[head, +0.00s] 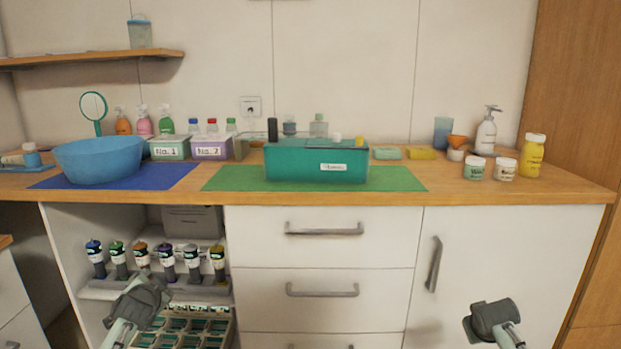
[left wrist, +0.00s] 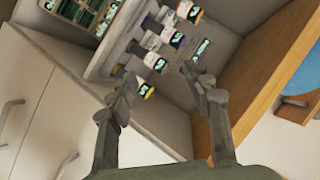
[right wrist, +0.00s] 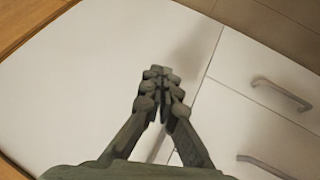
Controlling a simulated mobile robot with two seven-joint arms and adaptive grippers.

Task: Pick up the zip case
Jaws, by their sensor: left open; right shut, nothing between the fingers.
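No object is plainly marked as the zip case. A grey case-like box (head: 193,221) stands at the back of the open shelf, behind the row of bottles, and its lower part is hidden; I cannot tell if it is the zip case. My left gripper (head: 148,290) is low in front of the open shelf. In the left wrist view the left gripper (left wrist: 157,78) is open and empty, facing the bottle row. My right gripper (head: 494,315) is in front of the right cabinet door. In the right wrist view the right gripper (right wrist: 160,73) is shut and empty.
Several capped bottles (head: 143,260) stand in a grey rack in the shelf, above a tray (head: 190,325) of small items. The countertop holds a blue bowl (head: 100,160), a teal bin (head: 290,165) on a green mat (head: 400,180), and jars. Drawer handles (head: 323,229) stick out.

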